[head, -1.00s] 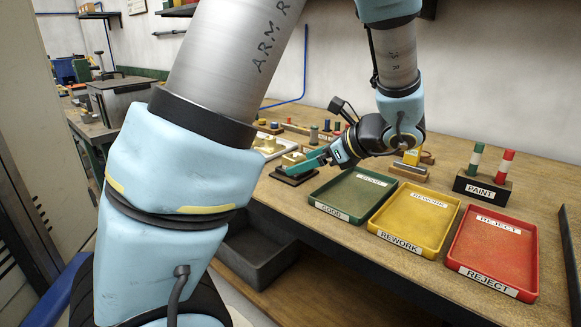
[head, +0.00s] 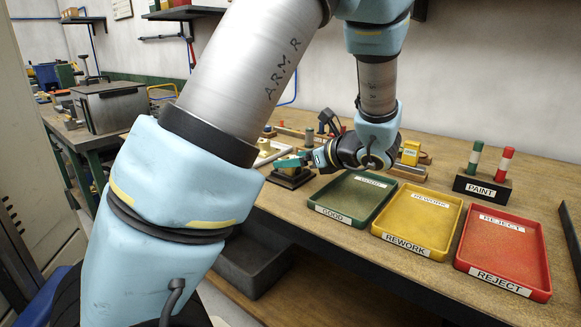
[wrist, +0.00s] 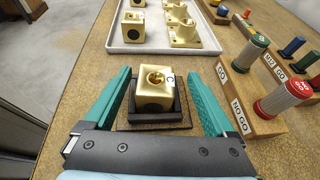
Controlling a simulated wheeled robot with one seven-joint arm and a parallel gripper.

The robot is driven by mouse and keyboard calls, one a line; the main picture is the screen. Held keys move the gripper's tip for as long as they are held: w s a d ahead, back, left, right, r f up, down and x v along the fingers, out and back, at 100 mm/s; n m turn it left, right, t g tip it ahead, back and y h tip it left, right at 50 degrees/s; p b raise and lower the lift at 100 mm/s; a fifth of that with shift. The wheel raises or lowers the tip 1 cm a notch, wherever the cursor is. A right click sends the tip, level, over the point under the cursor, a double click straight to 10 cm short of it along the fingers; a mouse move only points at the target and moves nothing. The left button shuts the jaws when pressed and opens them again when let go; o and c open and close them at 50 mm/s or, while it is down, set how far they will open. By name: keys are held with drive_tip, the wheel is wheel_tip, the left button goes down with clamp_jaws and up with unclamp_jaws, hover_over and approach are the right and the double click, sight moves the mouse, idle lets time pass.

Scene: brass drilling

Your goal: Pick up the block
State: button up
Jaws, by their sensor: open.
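A brass block (wrist: 155,88) with a round hole in its top and a small letter mark sits upright in a black square holder (wrist: 160,125) in the wrist view. My gripper (wrist: 162,80) is open, with one green finger on each side of the block and a visible gap at both sides. The fingers appear apart from the block. In the head view my gripper (head: 291,163) reaches left over the black holder (head: 290,181), and its fingers mostly hide the block.
A white tray (wrist: 112,47) with several brass parts lies beyond the holder. A wooden gauge stand (wrist: 245,118) with green and red plugs is close on the right. In the head view, green (head: 332,213), yellow (head: 400,244) and red (head: 490,271) trays line the bench front.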

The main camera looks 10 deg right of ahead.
drive_tip(key=x, duration=0.4)
drive_tip(key=shift+s+a, duration=0.1)
drive_tip(key=shift+a, duration=0.15)
drive_tip(key=shift+c, duration=0.2)
clamp_jaws()
idle(0.6)
